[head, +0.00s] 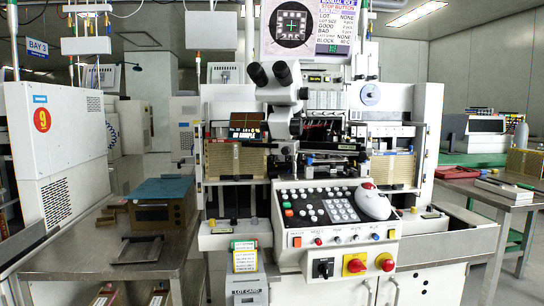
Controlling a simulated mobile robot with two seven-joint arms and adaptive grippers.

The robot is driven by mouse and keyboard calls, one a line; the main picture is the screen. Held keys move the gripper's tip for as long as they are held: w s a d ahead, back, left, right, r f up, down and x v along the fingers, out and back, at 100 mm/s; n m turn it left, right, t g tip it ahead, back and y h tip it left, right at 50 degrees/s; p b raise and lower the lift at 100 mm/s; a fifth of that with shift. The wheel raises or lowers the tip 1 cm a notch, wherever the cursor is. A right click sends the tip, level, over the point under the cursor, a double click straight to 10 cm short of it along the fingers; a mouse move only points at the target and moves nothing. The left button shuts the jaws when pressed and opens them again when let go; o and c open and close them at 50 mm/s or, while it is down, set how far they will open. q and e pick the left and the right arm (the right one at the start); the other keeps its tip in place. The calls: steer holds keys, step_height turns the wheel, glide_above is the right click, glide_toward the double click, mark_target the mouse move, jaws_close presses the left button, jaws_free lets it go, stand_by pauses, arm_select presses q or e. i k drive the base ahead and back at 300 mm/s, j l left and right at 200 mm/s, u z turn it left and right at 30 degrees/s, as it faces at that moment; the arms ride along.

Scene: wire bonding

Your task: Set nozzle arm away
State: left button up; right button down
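The wire bonding machine stands straight ahead, with a white microscope (280,82) above its work area. A dark horizontal bar (335,159) crosses the work area below the microscope, among small metal parts. I cannot tell which of these parts is the nozzle arm, or how it is turned; it is too small here. The control panel (335,212) with buttons and a white trackball unit is in front of the work area. Neither of my grippers shows in the head view.
A metal table (100,265) at the left holds a brown box with a blue top (163,203) and a dark tray (138,250). A yellow lot card (244,258) hangs at the machine's front. Another table (490,192) is at the right. Monitor (308,28) is overhead.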

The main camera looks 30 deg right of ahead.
mark_target(295, 160)
steer(key=k+l+u, duration=0.2)
steer(key=l, duration=0.15)
steer(key=l+u, duration=0.2)
steer(key=l, duration=0.15)
steer(key=k+l+u, duration=0.15)
steer(key=l, duration=0.2)
steer(key=k+l, duration=0.3)
steer(key=l, duration=0.2)
steer(key=k+l+u, duration=0.1)
steer(key=k+l, duration=0.2)
steer(key=l, duration=0.25)
steer(key=k+l, duration=0.35)
steer(key=l, duration=0.15)
steer(key=k+l+u, duration=0.15)
steer(key=k+l, duration=0.15)
steer(key=l, duration=0.2)
